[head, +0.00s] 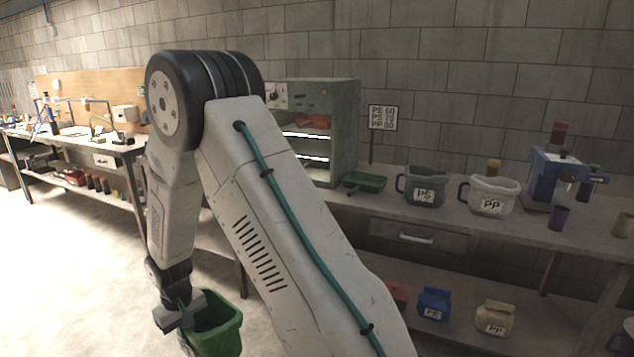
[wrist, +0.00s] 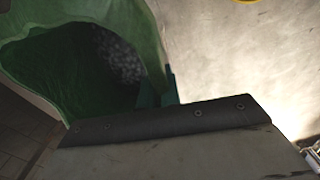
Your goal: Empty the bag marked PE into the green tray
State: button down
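A green open-topped container (head: 222,329) hangs low at my gripper (head: 181,316), in front of the bench; its white label is mostly hidden and I cannot read it. My gripper appears shut on its side. In the wrist view the green container (wrist: 152,35) fills the upper left, with its mouth toward the camera and pale grainy matter inside. The green tray (head: 366,182) sits on the bench top, by the grey cabinet. A blue bag (head: 433,302) on the lower shelf has a label that looks like PE, but it is small and blurred.
A grey jug (head: 424,178) marked PS and a white jug (head: 490,186) marked PP stand right of the tray, before a blue machine (head: 556,178). A tan PP bag (head: 495,312) and a red thing (head: 398,291) are on the lower shelf. Open floor lies left.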

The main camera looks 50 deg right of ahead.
aim_at(357, 180)
jog(key=u, duration=0.7)
jog(key=k, duration=1.4)
jog(key=z, duration=1.8)
jog(key=i, duration=0.35)
jog(key=z, duration=0.05)
